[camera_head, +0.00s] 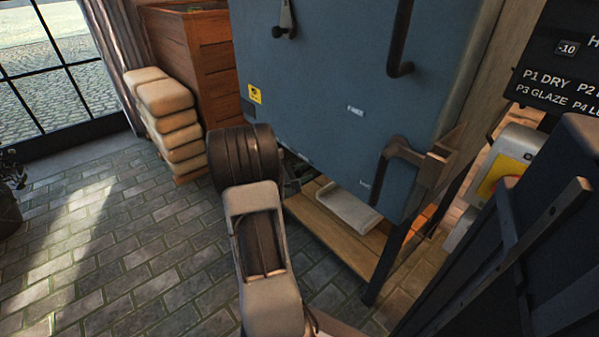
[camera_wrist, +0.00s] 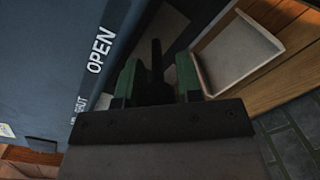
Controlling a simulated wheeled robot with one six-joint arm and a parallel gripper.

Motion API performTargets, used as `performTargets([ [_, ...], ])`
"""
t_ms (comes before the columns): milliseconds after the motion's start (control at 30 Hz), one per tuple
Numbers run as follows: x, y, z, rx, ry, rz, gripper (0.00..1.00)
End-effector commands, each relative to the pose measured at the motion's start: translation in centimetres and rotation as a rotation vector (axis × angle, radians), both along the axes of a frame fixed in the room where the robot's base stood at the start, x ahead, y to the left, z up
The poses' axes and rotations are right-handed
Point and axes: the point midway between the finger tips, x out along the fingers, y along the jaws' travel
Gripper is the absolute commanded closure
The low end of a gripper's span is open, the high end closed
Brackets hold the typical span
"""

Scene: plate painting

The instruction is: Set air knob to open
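The dark air knob (camera_wrist: 156,62) shows in the wrist view as a narrow upright bar under the blue kiln (camera_head: 330,90). White lettering OPEN (camera_wrist: 100,49) and SHUT (camera_wrist: 79,108) is on the kiln's face to its left. My gripper (camera_wrist: 157,82) has two green fingers standing apart, one on each side of the knob, with dark gaps that look clear of it. In the head view my gripper (camera_head: 292,186) is at the kiln's lower edge, mostly hidden by my arm. The knob cannot be made out there.
A pale tray (camera_head: 346,206) sits on the wooden platform (camera_head: 325,232) below the kiln; it is right of my fingers in the wrist view (camera_wrist: 240,52). Stacked sacks (camera_head: 170,118) and a wooden cabinet (camera_head: 208,45) stand left. A latch (camera_head: 400,155) juts out right.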

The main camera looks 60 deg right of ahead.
Motion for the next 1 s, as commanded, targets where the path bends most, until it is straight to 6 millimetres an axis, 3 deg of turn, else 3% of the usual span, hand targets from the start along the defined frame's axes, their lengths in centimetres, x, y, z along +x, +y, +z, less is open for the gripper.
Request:
performTargets([
  [100, -0.4, 0.2, -0.2, 0.006, 0.004, -0.011, 0.61],
  [567, 0.2, 0.5, -0.1, 0.004, 0.002, 0.0, 0.61],
  [767, 1.7, 3.2, 0.1, 0.005, 0.003, 0.004, 0.61],
  [1000, 3.9, 7.6, 0.1, 0.004, 0.004, 0.001, 0.61],
])
